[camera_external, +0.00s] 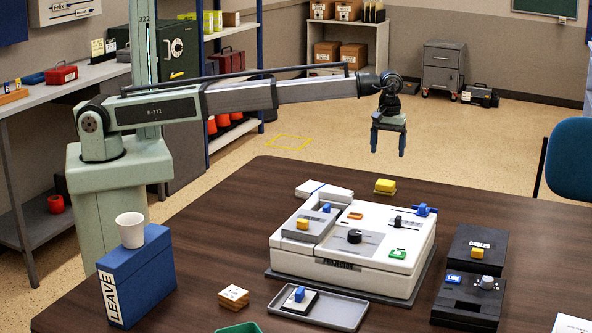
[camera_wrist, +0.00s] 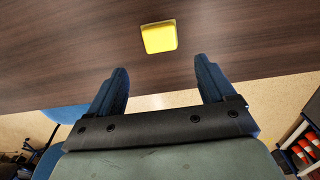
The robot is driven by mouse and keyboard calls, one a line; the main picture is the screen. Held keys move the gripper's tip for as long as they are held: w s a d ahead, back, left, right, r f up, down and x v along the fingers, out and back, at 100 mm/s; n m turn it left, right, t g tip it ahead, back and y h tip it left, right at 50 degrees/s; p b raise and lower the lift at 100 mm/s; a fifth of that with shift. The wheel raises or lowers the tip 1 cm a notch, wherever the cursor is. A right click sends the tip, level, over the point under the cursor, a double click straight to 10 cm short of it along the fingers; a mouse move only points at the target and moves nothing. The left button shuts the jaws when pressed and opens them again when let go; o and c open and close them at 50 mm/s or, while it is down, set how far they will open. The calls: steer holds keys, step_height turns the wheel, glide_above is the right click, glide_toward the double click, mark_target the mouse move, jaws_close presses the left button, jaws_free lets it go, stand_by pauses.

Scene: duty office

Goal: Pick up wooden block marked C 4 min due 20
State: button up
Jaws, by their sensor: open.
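A small light wooden block (camera_external: 234,295) with dark writing on top lies on the dark table at the front, left of a grey tray. It looks like a stack of thin pieces, and its writing is too small to read. My gripper (camera_external: 388,152) is open and empty, fingers pointing down, high above the far edge of the table. It is far behind and to the right of the wooden block. In the wrist view the open gripper (camera_wrist: 161,75) has a yellow pad (camera_wrist: 159,37) beyond its fingertips, apart from them. The wooden block is not in the wrist view.
A white console (camera_external: 345,275) with knobs stands mid-table, between my gripper and the wooden block. A grey tray (camera_external: 345,315) holds a blue-knobbed piece. A blue LEAVE binder (camera_external: 140,275) carries a white cup (camera_external: 130,230). Black boxes (camera_external: 470,300) stand at right.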

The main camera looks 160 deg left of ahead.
step_height(320, 180, up, 8)
steer(key=w+d, duration=1.2)
steer(key=w, duration=0.4)
steer(key=m, duration=0.2)
glide_above(233, 292)
step_height(233, 292, down, 5)
step_height(233, 292, down, 15)
steer(key=shift+w+r, duration=0.1)
steer(key=shift+r, duration=0.05)
